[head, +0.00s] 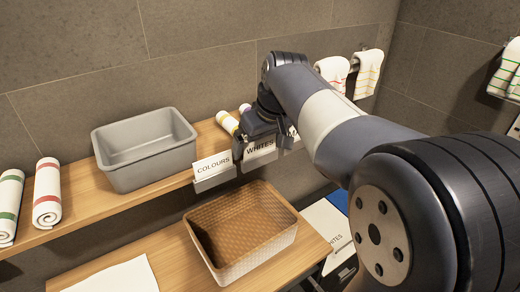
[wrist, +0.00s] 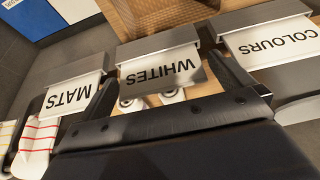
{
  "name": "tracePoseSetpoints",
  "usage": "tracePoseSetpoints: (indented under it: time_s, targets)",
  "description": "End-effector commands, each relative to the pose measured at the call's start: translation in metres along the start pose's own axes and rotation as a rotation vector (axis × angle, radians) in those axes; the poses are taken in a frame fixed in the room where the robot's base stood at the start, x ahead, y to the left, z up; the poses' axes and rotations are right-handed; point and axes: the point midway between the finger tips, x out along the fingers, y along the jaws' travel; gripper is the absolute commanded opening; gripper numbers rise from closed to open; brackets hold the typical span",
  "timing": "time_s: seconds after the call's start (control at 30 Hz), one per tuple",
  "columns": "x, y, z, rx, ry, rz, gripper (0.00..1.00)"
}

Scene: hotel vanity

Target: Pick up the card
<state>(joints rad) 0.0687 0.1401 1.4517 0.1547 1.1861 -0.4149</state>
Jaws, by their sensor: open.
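Three white cards stand in grey holders along the front edge of the wooden shelf: COLOURS (head: 212,164), WHITES (head: 261,147) and MATS. All three show in the wrist view: MATS (wrist: 72,96) at left, WHITES (wrist: 158,71) in the middle, COLOURS (wrist: 270,43) at right. My gripper (head: 262,150) is open at the shelf edge, its fingers on either side of the WHITES card. The wrist view shows the same gripper (wrist: 165,78), with the WHITES card between the fingers and the holder beyond. I cannot tell whether the fingers touch the card. The MATS card is mostly hidden in the head view.
A grey bin (head: 145,150) and rolled towels (head: 47,193) stand on the shelf (head: 80,205) to the left. Below is a brown woven basket (head: 240,228) on a lower counter (head: 180,262), beside a white cloth (head: 118,276). Towels (head: 367,72) hang on the back wall.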

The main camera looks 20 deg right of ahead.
Motion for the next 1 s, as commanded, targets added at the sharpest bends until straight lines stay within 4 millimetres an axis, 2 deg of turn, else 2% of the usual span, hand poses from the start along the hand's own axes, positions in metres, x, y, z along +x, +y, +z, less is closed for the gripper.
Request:
tracePoseSetpoints:
  time_s: [0.1,0.6,1.0]
  targets:
    - [0.0,-0.0001,0.0001,0.0,0.0,0.0,0.99]
    - [-0.0003,-0.0001,0.0001,0.0,0.0,0.0,0.6]
    - [-0.0077,0.0,-0.0034,0.0,0.001,0.0,0.6]
